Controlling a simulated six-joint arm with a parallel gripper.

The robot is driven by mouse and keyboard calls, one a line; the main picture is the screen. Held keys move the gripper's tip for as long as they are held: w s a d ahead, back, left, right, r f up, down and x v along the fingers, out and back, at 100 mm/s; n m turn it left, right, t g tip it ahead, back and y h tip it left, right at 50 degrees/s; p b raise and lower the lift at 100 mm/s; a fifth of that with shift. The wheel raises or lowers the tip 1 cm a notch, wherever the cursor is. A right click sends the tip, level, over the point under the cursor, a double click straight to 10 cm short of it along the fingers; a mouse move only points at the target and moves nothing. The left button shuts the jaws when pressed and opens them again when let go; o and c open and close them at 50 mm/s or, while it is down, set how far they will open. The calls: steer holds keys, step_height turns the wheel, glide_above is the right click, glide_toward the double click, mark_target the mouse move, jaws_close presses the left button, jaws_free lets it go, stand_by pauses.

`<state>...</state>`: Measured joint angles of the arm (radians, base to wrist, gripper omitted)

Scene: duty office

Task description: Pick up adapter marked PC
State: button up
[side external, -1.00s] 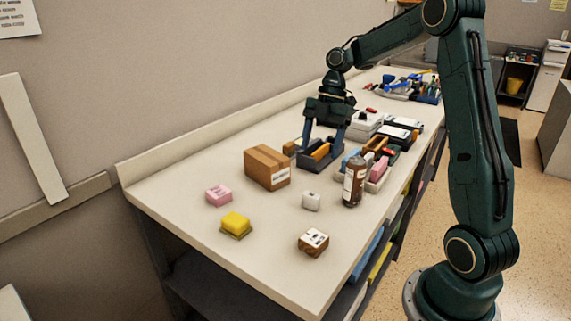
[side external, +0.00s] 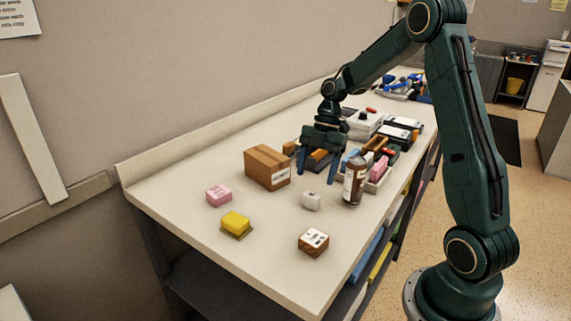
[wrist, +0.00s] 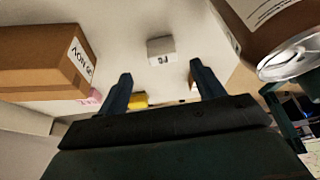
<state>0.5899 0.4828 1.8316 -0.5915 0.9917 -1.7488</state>
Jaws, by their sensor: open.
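The adapter (side external: 311,201) is a small white block on the bench. In the wrist view the adapter (wrist: 160,47) shows lettering on its near face that looks like PC, upside down. My gripper (side external: 318,177) is open and empty, with its fingers pointing down, just behind the adapter in the side view. In the wrist view the fingertips (wrist: 160,70) are spread left and right, with the adapter beyond the gap between them and apart from both.
A cardboard box (side external: 268,167) stands left of my gripper and a brown bottle (side external: 354,182) close to the right. A pink block (side external: 219,195), a yellow block (side external: 236,223) and a brown-white block (side external: 313,242) lie toward the front. Cluttered trays stand behind the bottle.

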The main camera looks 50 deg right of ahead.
mark_target(312, 194)
steer(key=shift+x, duration=1.1)
steer(key=shift+s+f, duration=0.1)
steer(key=shift+x, duration=2.5)
steer(key=shift+s, duration=0.15)
steer(key=shift+c, duration=0.2)
steer(key=c, duration=1)
